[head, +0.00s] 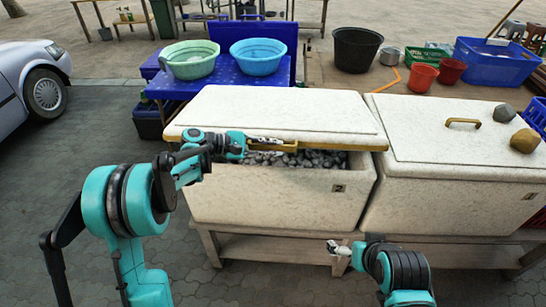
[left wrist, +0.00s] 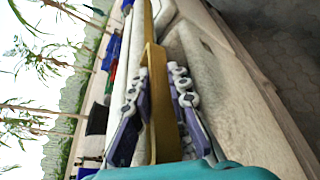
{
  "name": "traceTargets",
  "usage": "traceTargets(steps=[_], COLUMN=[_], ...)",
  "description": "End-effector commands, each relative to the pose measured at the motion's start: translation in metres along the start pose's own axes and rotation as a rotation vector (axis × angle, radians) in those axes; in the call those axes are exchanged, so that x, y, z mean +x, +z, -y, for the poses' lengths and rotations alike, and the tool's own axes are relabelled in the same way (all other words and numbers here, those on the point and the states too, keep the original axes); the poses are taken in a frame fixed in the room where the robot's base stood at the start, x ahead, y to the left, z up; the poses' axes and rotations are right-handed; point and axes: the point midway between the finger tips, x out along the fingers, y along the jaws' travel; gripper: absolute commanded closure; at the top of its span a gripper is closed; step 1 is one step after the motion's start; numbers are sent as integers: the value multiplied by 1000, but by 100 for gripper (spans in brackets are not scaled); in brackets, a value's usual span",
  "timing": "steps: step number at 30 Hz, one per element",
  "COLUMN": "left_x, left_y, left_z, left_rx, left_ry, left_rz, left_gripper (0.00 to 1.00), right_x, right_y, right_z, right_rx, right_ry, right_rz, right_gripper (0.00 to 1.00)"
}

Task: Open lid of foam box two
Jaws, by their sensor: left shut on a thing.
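Foam box two (head: 275,198) is a speckled white box with a "2" on its front. Its white lid (head: 275,108) is tilted, its front edge raised above the rim. Grey stone-like lumps (head: 310,160) show in the gap. My left gripper (head: 272,145) is at the lid's front edge. In the left wrist view its fingers (left wrist: 160,75) lie on both sides of a yellow bar (left wrist: 155,110) and are shut on it. My right gripper (head: 338,248) is low in front of the boxes, apart from them; its fingers are too small to read.
A second foam box (head: 440,205) with a closed lid, a yellow handle (head: 463,122) and two stones (head: 524,140) stands close at the right. Basins (head: 194,68) on a blue table (head: 215,87) and a black tub (head: 357,60) are behind. Paving at the left front is free.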

Motion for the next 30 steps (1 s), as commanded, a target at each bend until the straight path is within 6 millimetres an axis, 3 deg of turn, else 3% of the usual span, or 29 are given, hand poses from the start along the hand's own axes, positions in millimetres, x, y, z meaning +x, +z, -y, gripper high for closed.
traceTargets(steps=[1,3,15,22,30], left_x=[-7,-11,-26,-28,-28], left_y=[16,27,65,70,69], left_z=[-25,-49,-167,-204,-218], left_rx=[-27,-70,-284,-353,-381], left_ry=[-11,-29,-118,-147,-157], left_rz=[0,0,1,2,0], left_gripper=[100,100,100,100,100], right_x=[-19,-32,-94,-112,-118], right_y=[-14,-23,-67,-80,-84], right_z=[0,0,0,0,0], right_rx=[0,0,0,0,0], right_ry=[0,0,0,0,0], right_rz=[0,0,0,0,0], right_gripper=[0,0,0,0,0])
